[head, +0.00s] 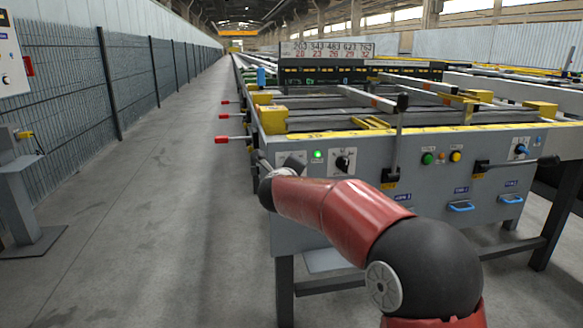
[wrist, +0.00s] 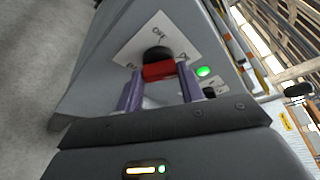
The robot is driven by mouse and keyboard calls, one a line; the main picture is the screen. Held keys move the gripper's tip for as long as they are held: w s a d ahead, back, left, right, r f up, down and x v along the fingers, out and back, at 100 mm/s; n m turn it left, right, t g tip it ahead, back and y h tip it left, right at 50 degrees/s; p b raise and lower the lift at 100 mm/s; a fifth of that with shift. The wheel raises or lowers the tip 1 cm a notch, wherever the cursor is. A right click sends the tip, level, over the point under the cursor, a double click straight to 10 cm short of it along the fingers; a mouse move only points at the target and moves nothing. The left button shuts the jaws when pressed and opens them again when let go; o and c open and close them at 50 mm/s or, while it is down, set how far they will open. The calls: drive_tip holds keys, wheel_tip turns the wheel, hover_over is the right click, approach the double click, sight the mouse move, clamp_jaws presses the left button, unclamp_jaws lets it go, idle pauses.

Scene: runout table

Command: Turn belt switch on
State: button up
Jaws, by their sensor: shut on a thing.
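The belt switch (wrist: 157,55) is a dark round knob with a red grip bar on a white label plate (wrist: 176,30). In the wrist view "OFF" is printed above the knob, with smaller marks to its left and right. The red bar lies roughly across the picture. My gripper (wrist: 160,74) is shut on this bar, one finger at each end. In the head view my red and black arm covers much of the gripper and switch at the panel's left end; part of the label plate (head: 292,158) shows.
A lit green lamp (head: 318,155) sits right of the switch, then a black rotary knob (head: 343,161). Green and yellow buttons (head: 442,157) and levers are farther right. Red-tipped rods (head: 222,140) stick out left of the table. The aisle (head: 150,190) to the left is clear.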

drive_tip(key=shift+m+g+y+p, duration=0.5)
drive_tip(key=shift+m+y+p, duration=0.15)
drive_tip(key=shift+m, duration=0.45)
drive_tip(key=o, duration=1)
drive_tip(key=v, duration=0.7)
drive_tip(key=shift+s, duration=0.4)
drive_tip(key=shift+r, duration=0.15)
